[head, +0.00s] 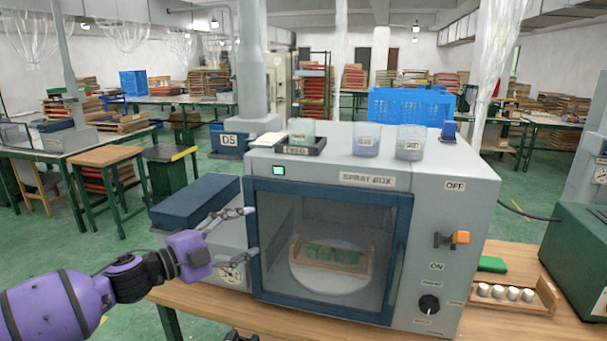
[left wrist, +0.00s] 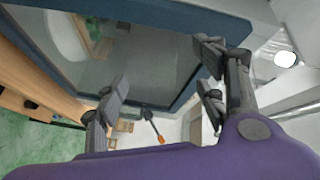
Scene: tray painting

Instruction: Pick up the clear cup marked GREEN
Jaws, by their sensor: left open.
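Three clear cups stand on top of the spray box (head: 470,200). The middle cup (head: 366,140) looks bluish and the right cup (head: 410,142) greyish. Their labels are too small to read surely. My left gripper (head: 252,233) is open and empty in front of the box's left front edge, below the cups and apart from them. Its spread fingers show in the left wrist view (left wrist: 165,72), with no cup between them. A small dark part at the head view's bottom edge may be my right gripper.
The box's framed window (head: 390,240) shows a rack of green pieces on a round plate inside. A dark blue case (head: 195,203) lies left of the box. An orange-tipped lever (head: 460,238) sticks out at right. A rack of white-topped jars (head: 540,300) stands on the wooden table.

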